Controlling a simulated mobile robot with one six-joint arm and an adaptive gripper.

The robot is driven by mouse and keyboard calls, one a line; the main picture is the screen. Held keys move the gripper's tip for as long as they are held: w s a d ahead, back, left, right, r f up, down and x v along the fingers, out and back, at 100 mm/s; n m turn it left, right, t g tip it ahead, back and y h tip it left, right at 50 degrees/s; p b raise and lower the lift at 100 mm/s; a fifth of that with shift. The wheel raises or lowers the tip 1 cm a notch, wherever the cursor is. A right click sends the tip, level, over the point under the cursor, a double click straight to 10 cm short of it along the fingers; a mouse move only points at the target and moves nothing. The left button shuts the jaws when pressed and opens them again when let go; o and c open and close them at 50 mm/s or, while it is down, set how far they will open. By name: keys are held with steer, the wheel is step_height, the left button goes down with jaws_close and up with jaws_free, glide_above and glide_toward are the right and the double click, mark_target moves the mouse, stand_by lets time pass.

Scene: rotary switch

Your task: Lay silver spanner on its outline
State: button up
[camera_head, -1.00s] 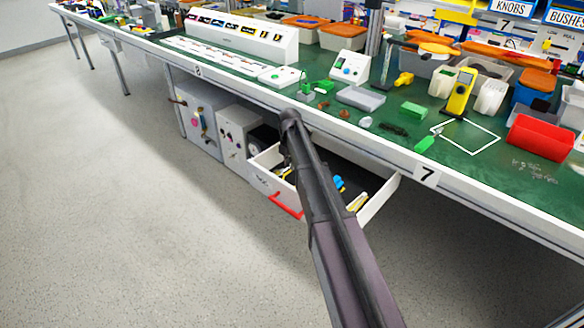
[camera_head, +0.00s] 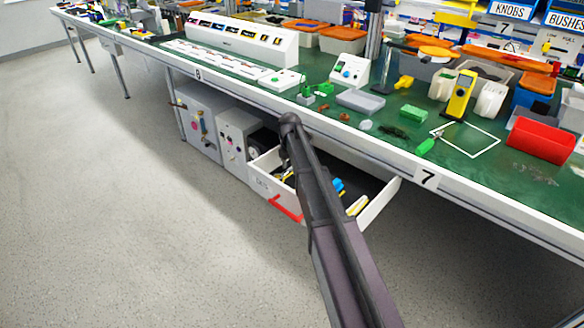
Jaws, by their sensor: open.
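I cannot make out a silver spanner in this view. An open drawer (camera_head: 376,207) under the bench holds yellow, blue and dark items, too small and too covered by my arm to name surely. A white four-sided outline (camera_head: 484,131) is marked on the green bench top at right. I cannot tell whether it is the spanner's outline. My dark arm reaches up from the bottom edge and crosses in front of the drawer. My gripper does not show.
A green-handled tool (camera_head: 427,146) lies at the outline's left corner. A yellow meter (camera_head: 459,94) stands behind it, and a red bin (camera_head: 541,139) to its right. Grey cabinets (camera_head: 198,120) stand left of the drawer. The floor (camera_head: 130,210) at left is clear.

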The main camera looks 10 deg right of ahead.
mark_target(290, 171)
steer(key=shift+r, duration=0.1)
step_height(290, 171, up, 12)
steer(key=p, duration=1.2)
steer(key=shift+r, duration=0.1)
stand_by(0.7)
steer(key=s+m, duration=2.5)
steer(key=s, duration=0.5)
steer(key=shift+a, duration=0.25)
